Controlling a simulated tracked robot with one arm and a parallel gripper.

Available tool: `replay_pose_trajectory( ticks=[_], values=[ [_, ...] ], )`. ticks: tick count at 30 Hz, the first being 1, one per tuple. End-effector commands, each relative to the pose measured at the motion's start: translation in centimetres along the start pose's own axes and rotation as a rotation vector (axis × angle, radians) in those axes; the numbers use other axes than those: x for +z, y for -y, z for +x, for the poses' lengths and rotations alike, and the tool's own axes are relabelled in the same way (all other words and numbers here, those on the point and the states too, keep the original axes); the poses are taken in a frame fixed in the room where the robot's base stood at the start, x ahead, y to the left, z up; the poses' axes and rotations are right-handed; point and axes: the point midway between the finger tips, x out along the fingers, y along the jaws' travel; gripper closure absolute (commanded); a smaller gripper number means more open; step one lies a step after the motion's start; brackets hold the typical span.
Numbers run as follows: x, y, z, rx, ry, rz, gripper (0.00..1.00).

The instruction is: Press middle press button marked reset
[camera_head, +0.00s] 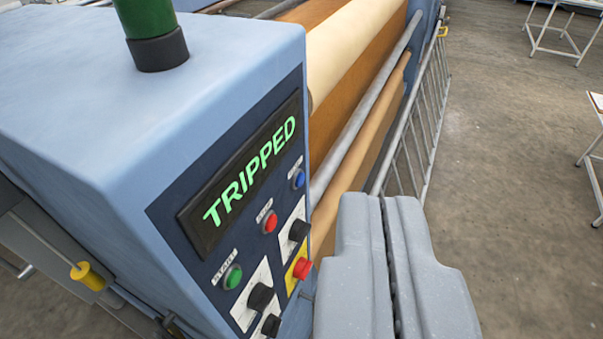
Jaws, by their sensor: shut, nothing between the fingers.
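The dark control panel (245,215) is on the end face of the blue press housing. Its display (245,172) reads TRIPPED in green letters. Below the display is a slanted row of round buttons: a green button (232,277) labelled START, a red button (269,222) in the middle, and a blue button (298,179) at the upper right. The small labels over the red and blue buttons are hard to read. My gripper (383,205) is shut and empty at the lower right, to the right of the panel and apart from the buttons in the picture.
Black knobs (260,296) and a red mushroom button on a yellow plate (302,268) sit below the row. Behind are rollers (350,45) and a grey railing (425,125). A green lamp (150,30) stands on the blue housing (90,110). Open floor (510,150) is at right.

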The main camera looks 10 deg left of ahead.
Motion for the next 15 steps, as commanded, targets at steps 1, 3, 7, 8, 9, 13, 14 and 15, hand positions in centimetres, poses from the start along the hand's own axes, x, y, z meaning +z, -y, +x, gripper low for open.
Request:
replay_pose_trajectory(
  ticks=[1, 3, 7, 8, 9, 13, 14, 15],
  values=[
    [0.0, 0.0, 0.0, 0.000, 0.000, 0.000, 1.00],
    [0.0, -0.1, 0.2, 0.003, -0.001, 0.002, 1.00],
    [-0.3, -1.4, 2.4, 0.037, -0.019, 0.015, 1.00],
    [-0.2, -1.9, 3.3, 0.050, -0.025, 0.021, 1.00],
    [-0.3, -2.9, 4.8, 0.072, -0.041, 0.029, 1.00],
    [-0.1, -5.9, 10.5, 0.124, -0.109, 0.054, 1.00],
    [0.0, -6.6, 11.8, 0.129, -0.129, 0.058, 1.00],
    [0.4, -7.3, 13.6, 0.130, -0.151, 0.064, 1.00]
  ],
)
